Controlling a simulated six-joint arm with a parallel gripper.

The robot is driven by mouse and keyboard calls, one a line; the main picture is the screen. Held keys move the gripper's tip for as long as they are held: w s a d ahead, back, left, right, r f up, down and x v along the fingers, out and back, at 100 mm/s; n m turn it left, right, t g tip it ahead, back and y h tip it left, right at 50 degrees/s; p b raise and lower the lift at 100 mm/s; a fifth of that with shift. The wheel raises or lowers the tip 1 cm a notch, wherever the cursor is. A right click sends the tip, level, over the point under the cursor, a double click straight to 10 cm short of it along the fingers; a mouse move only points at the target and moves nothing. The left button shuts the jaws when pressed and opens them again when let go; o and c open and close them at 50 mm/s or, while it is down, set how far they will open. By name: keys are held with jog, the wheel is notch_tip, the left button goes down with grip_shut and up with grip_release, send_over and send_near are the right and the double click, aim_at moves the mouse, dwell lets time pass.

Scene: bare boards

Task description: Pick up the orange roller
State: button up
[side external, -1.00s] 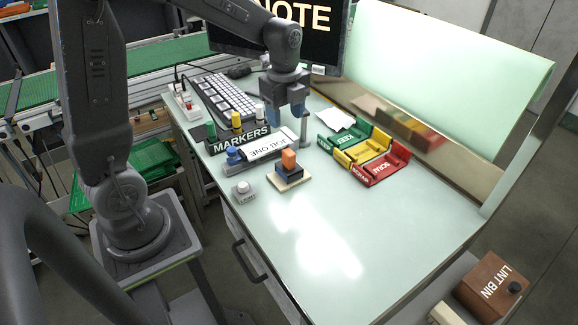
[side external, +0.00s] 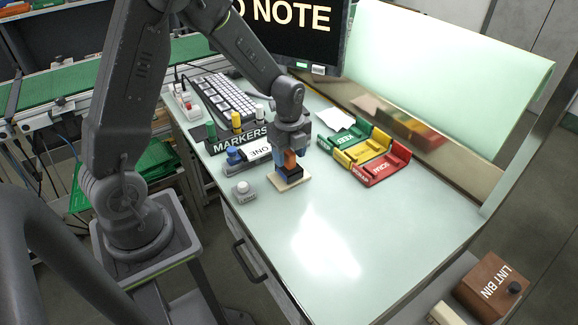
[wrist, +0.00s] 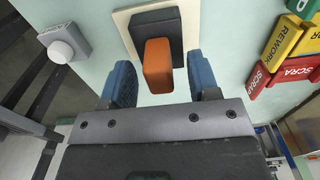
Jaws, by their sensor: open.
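The orange roller (side external: 290,159) looks like a small orange block. It stands on a dark block (side external: 291,172) on a cream base plate (side external: 291,183) on the table. In the wrist view the orange roller (wrist: 158,66) lies between the two blue fingertips of my gripper (wrist: 160,80), with a visible gap on each side. In the side view my gripper (side external: 291,160) is directly above the base, its fingers down around the roller and partly hiding it. My gripper is open and holds nothing.
A grey button box (side external: 243,193) stands left of the base. The markers rack (side external: 238,140) and a tray with a white card (side external: 256,153) are behind it. Green, yellow and red bins (side external: 365,152) stand to the right. The front of the table is clear.

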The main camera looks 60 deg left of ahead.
notch_tip(320, 180, down, 2)
grip_shut()
dwell(0.6)
